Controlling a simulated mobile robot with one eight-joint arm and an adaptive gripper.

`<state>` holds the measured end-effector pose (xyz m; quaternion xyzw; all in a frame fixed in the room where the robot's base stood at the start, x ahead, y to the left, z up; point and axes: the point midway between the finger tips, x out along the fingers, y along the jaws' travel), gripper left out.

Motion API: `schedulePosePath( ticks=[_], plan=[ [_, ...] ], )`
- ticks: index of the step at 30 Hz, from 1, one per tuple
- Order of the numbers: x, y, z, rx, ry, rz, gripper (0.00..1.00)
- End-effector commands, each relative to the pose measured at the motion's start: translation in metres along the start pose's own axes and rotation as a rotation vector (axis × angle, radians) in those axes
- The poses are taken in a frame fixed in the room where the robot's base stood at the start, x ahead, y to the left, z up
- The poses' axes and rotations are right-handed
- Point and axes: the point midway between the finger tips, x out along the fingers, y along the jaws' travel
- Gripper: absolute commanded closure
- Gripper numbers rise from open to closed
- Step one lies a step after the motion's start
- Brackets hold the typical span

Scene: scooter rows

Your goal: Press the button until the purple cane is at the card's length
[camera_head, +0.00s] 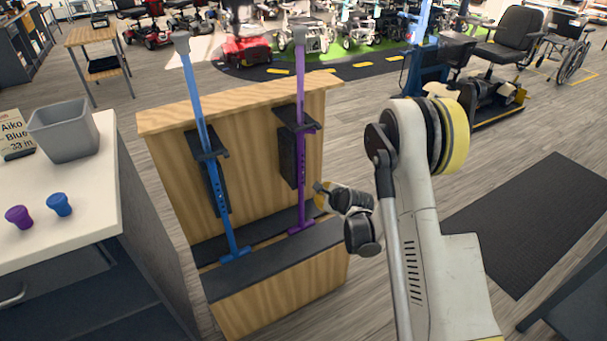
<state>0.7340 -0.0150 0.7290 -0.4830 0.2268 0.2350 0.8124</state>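The purple cane (301,85) stands upright in the right holder of a wooden stand, its grey handle on top and its foot on the dark ledge. A row of small dark holes shows on its lower shaft; I cannot make out the button. The blue cane (195,95) stands slightly tilted in the left holder. My gripper (320,191) is just right of the purple cane's lower shaft; contact and finger opening are unclear.
A grey bin (64,133), a small purple cup-like piece (19,216) and a blue one (59,204) are on the white counter (85,190). The wooden stand (240,108) has a dark ledge. A dark mat (545,220) lies right; scooters and a wheelchair stand behind.

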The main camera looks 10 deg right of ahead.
Motion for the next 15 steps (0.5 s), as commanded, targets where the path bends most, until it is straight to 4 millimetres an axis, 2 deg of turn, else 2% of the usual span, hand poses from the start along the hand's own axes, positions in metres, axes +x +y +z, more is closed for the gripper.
schedulePosePath(
  ticks=[15],
  plan=[
    [0.053,-0.028,0.029,-0.002,0.000,0.000,1.00]
  ],
)
